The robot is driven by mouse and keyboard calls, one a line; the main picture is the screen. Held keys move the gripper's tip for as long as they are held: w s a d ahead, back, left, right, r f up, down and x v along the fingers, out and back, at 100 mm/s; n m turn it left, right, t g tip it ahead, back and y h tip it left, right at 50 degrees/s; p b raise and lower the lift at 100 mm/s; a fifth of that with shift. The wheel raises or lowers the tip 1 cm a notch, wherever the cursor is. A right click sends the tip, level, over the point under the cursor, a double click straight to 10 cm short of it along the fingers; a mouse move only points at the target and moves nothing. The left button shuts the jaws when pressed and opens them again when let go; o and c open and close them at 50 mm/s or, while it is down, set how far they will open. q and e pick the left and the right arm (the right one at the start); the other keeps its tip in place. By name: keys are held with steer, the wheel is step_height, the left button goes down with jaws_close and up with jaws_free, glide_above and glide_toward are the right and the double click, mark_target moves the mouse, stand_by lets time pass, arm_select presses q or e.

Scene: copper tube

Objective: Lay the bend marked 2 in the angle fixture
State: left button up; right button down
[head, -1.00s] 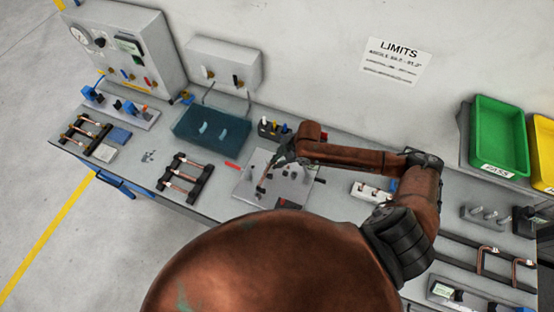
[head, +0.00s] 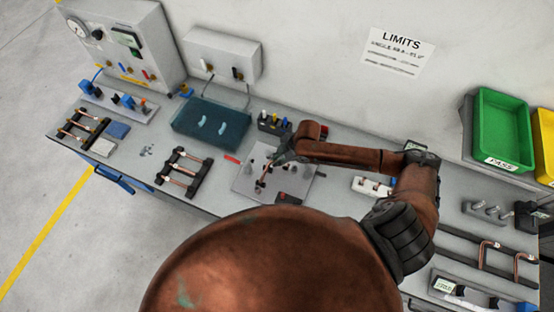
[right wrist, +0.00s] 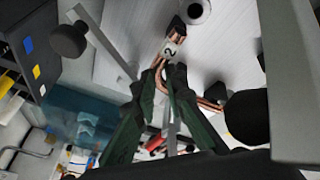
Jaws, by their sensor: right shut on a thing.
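The copper bend marked 2 (right wrist: 171,52) is in the jaws of my right gripper (right wrist: 166,84) in the right wrist view. Its white tag points away from the fingers, and its other leg (right wrist: 208,103) shows to the right of them. In the head view my right gripper (head: 270,165) is low over a grey plate with round pegs (head: 247,184), which looks like the angle fixture. The bend appears there as a short copper piece (head: 264,172). I cannot tell whether it touches the plate. My left gripper is not in view.
A rack of straight tubes (head: 184,173) stands left of the plate, and a teal tray (head: 188,125) behind it. A dark block with coloured knobs (head: 274,123) is just behind the plate. A white block (head: 371,187) is to the right. Green bin (head: 500,125) stands far right.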

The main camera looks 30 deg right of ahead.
steer(key=shift+f, duration=0.2)
steer(key=c, duration=1.9)
jaws_free()
steer(key=v, duration=1.2)
steer(key=shift+f, duration=0.1)
